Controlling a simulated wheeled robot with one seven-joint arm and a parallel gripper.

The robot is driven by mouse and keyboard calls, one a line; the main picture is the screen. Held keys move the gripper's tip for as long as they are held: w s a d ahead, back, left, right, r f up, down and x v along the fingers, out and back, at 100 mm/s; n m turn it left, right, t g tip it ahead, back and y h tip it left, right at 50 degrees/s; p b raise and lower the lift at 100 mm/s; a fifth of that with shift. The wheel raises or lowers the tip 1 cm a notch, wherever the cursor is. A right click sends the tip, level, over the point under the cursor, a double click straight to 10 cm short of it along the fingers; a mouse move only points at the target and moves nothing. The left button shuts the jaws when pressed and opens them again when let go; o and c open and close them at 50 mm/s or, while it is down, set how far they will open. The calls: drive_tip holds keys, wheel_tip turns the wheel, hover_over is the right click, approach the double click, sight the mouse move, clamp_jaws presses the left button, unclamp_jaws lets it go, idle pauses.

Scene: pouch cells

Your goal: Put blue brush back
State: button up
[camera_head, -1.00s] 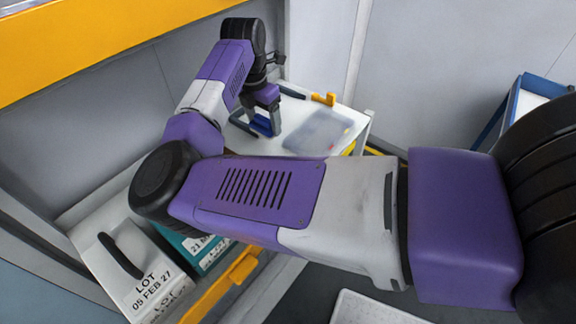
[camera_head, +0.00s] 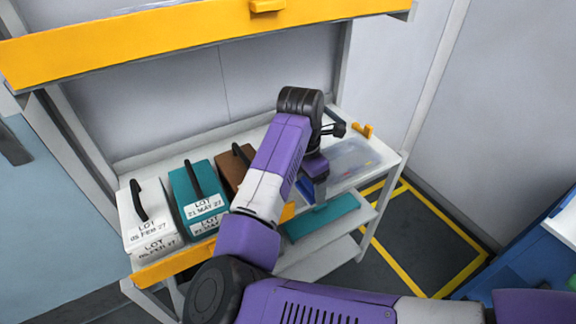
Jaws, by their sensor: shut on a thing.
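My gripper (camera_head: 317,180) hangs over the right part of the white shelf (camera_head: 268,129), beside a clear flat container. It is shut, and a small strip of blue, which looks like the blue brush (camera_head: 305,189), shows at its fingers. Most of the brush is hidden behind my gripper and arm. I cannot tell whether the brush touches the shelf.
A white lot box (camera_head: 146,222), a teal lot box (camera_head: 199,195) and a brown box (camera_head: 232,170) stand on the shelf's left. The clear container (camera_head: 350,160) lies right of my gripper. A yellow-edged shelf (camera_head: 210,32) overhangs above. Yellow floor lines (camera_head: 440,215) mark open floor at right.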

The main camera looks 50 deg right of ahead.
drive_tip(key=w+d, duration=0.1)
drive_tip(key=w, duration=0.3)
drive_tip(key=w+d, duration=0.1)
drive_tip(key=w, duration=0.3)
drive_tip(key=w+d+p, duration=0.1)
drive_tip(key=w, duration=0.3)
drive_tip(key=shift+d, duration=0.25)
drive_tip(key=shift+f, duration=1.75)
drive_tip(key=shift+f, duration=0.1)
drive_tip(key=o, duration=1.3)
